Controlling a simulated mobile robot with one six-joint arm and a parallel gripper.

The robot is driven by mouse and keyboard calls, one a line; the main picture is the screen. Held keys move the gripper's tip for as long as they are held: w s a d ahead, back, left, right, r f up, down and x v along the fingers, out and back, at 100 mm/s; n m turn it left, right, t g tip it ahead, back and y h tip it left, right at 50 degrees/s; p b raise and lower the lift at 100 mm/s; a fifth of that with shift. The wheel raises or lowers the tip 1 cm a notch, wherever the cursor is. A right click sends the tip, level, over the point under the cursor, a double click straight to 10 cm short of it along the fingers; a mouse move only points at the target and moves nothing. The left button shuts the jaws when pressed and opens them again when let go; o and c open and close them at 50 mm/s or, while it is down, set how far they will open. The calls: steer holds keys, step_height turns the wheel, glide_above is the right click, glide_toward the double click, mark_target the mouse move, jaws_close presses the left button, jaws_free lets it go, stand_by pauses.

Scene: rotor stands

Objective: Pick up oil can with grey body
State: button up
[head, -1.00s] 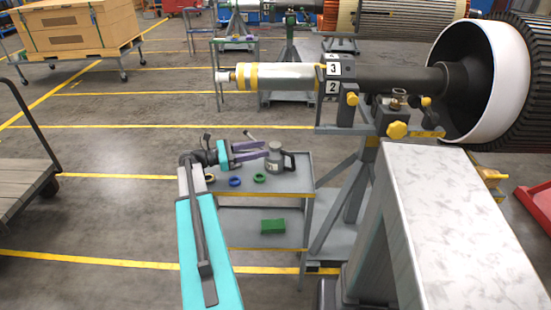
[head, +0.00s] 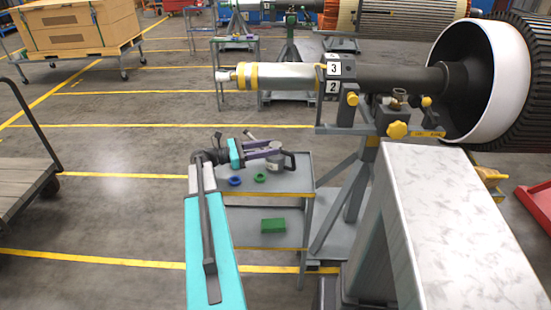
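The oil can with the grey body (head: 276,161) stands upright on the top shelf of a small grey cart. Its dark handle (head: 290,160) points right and its thin spout rises to the upper left. My gripper (head: 268,149) reaches in from the left, with its purple-grey fingers at the upper part of the can. The fingers look apart, one on the far side and one on the near side. They hide part of the can, and contact with it cannot be made out.
On the cart's top shelf (head: 300,185), a blue ring (head: 235,181) and a green ring (head: 260,178) lie left of the can. A green block (head: 273,225) is on the lower shelf. The rotor stand (head: 355,175) rises close on the right.

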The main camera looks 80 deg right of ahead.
jaws_close()
steer(key=shift+r, duration=0.15)
steer(key=shift+r, duration=0.85)
steer(key=shift+w+a+r, duration=0.1)
steer(key=shift+a+r, duration=0.05)
steer(key=shift+r, duration=0.3)
steer(key=shift+w+a+r, duration=0.1)
steer(key=shift+r, duration=0.3)
steer(key=w+a+r+b, duration=0.1)
steer(key=w+a, duration=0.8)
steer(key=a, duration=0.3)
steer(key=shift+w+r, duration=0.15)
steer(key=shift+w, duration=0.2)
